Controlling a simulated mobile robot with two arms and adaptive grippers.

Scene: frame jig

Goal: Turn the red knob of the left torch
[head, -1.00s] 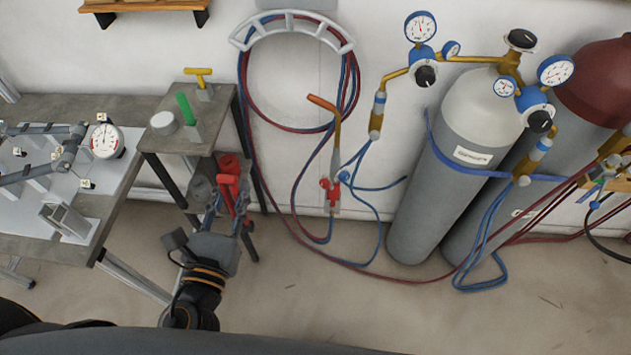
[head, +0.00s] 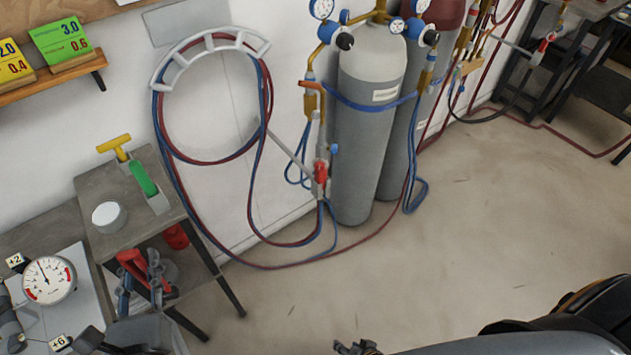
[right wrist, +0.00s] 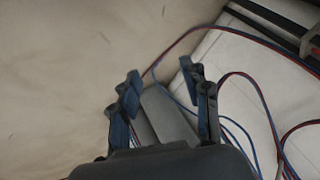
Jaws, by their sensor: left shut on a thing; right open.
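The left torch (head: 321,160) hangs upright by the wall beside the hose ring, with an orange-brown tip at the top. Its red knob (head: 320,173) is on the lower body, and a blue knob sits higher up. My left gripper (head: 140,284) is at the lower left, shut on a red-handled object (head: 132,262) by the small stand, well away from the torch. My right gripper (head: 357,347) shows partly at the bottom edge, far below the torch. In the right wrist view its fingers (right wrist: 163,88) are apart with nothing between them.
Grey gas cylinders (head: 365,125) stand right of the torch. Red and blue hoses (head: 262,185) loop from the wall ring to the floor. Another torch (head: 540,50) is at the far right. The small stand (head: 95,190) is at left. The middle floor is clear.

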